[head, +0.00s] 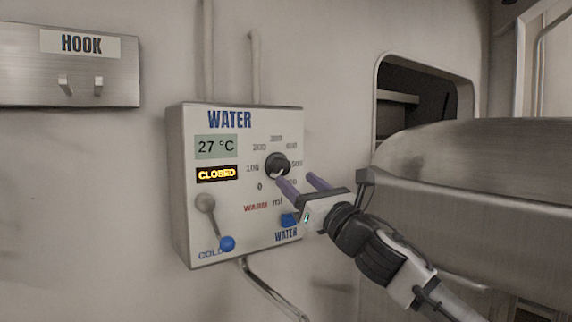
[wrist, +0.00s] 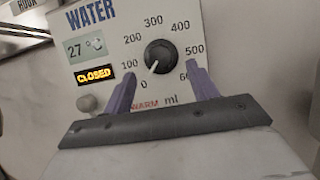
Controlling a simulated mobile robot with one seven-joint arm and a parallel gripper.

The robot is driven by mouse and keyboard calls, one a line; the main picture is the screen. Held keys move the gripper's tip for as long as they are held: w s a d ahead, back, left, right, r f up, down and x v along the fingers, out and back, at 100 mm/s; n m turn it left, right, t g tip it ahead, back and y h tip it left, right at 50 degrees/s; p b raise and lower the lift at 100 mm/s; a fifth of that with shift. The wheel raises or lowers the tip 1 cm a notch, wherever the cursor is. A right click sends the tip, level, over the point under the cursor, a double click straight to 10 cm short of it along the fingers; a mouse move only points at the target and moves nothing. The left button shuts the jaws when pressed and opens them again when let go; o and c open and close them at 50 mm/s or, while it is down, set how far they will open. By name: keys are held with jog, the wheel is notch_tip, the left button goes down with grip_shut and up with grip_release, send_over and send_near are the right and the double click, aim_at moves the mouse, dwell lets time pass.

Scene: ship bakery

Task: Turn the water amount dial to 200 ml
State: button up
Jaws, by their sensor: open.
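The water amount dial (head: 277,163) is a round black knob on the white water panel (head: 181,182). It also shows in the wrist view (wrist: 161,54), ringed by marks from 0 to 600 ml. Its white pointer is turned down-left, toward the 0 mark. My gripper (head: 299,181) is open and empty, in front of the panel at the dial's lower right in the head view. In the wrist view my gripper's (wrist: 162,72) purple fingers stand apart, one on each side below the dial. No contact with the dial shows.
The panel carries a display reading 27 °C (head: 216,147), a lit CLOSED sign (head: 216,174), a blue-knobbed lever (head: 227,243) and a blue water button (head: 289,220). A pipe (head: 270,287) hangs below. A rounded metal machine (head: 480,160) stands at right.

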aim_at(284, 168)
jog(key=shift+p+x, duration=0.55)
jog(key=shift+x, duration=2.2)
jog(key=shift+s, duration=0.1)
jog(key=c, duration=1)
